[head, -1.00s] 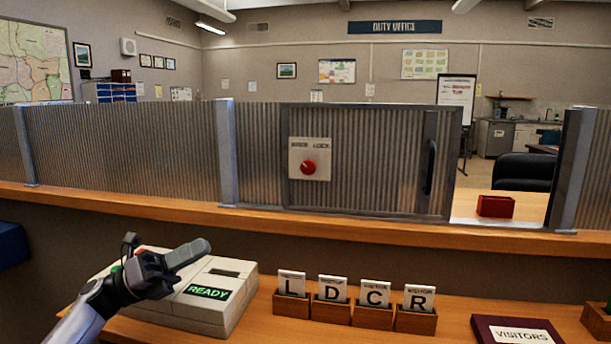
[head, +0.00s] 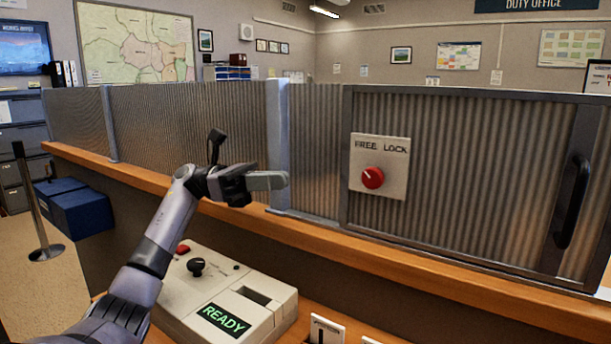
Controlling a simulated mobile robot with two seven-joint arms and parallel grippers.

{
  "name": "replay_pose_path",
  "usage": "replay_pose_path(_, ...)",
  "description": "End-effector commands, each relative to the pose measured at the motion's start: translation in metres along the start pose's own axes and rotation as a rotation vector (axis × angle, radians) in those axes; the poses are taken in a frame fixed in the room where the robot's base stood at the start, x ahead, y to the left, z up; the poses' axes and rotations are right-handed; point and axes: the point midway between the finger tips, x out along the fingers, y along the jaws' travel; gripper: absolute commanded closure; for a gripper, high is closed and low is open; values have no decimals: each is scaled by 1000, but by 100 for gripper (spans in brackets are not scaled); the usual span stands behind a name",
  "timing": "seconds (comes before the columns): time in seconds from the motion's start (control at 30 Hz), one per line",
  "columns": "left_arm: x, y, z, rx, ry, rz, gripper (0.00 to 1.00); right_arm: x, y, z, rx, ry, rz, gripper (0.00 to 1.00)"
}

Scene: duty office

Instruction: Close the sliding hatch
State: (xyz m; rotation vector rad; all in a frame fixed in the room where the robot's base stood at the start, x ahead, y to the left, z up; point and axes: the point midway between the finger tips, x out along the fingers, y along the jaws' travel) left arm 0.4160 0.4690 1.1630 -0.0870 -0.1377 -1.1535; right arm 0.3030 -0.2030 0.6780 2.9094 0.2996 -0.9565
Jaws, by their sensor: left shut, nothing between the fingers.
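The sliding hatch (head: 470,190) is a ribbed grey panel in a dark metal frame, set in the counter screen at right. Its dark vertical handle (head: 572,202) is near its right edge. A plate (head: 393,152) marked FREE and LOCK carries a red knob (head: 372,177); the knob's pale mark points up and left, towards FREE. My left gripper (head: 285,180) is shut and empty, pointing right, in front of the screen post and left of the knob plate. It appears apart from the plate and handle. The opening right of the hatch is almost wholly out of frame. My right gripper is not in view.
A wooden ledge (head: 420,263) runs along the screen's foot. A beige machine (head: 262,318) reading READY, with a black knob, stands below my left arm. A card holder (head: 326,329) is beside it. Blue boxes (head: 82,212) and a barrier post (head: 33,205) are at left.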

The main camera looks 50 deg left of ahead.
Motion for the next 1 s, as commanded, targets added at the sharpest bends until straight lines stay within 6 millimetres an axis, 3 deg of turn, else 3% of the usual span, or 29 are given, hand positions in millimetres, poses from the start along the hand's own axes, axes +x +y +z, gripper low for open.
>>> replay_pose_path(0.5,104,0,4,-3,-3,-2,100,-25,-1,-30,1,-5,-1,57)
replay_pose_path(0.7,123,0,2,-3,-3,-1,100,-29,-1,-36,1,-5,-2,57)
replay_pose_path(1.0,126,0,0,-2,-1,0,100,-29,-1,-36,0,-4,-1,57)
